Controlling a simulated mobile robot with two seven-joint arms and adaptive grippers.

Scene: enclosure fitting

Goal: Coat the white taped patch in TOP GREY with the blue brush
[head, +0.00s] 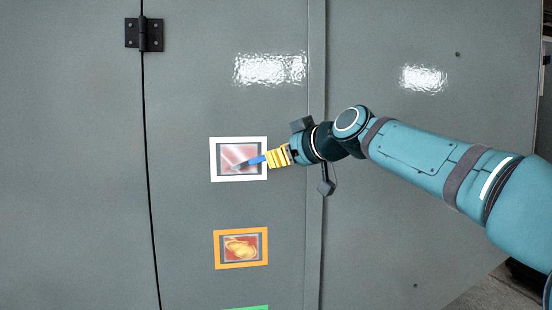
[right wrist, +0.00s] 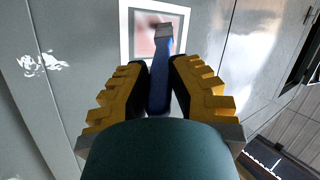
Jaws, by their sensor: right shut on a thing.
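The white taped patch (head: 217,160) is on the grey enclosure front in the head view. Inside its white frame the surface is reddish-pink with pale streaks across it. My right gripper (head: 269,158) is shut on the blue brush (head: 256,160), at the right edge of the patch. My left gripper is not in view.
An orange-framed patch (head: 241,264) with a yellow blotch on red is below the white one. Part of a green-framed patch (head: 248,308) shows at the bottom edge. A black hinge (head: 144,34) is at upper left, and a vertical seam (head: 315,240) runs right of the patches.

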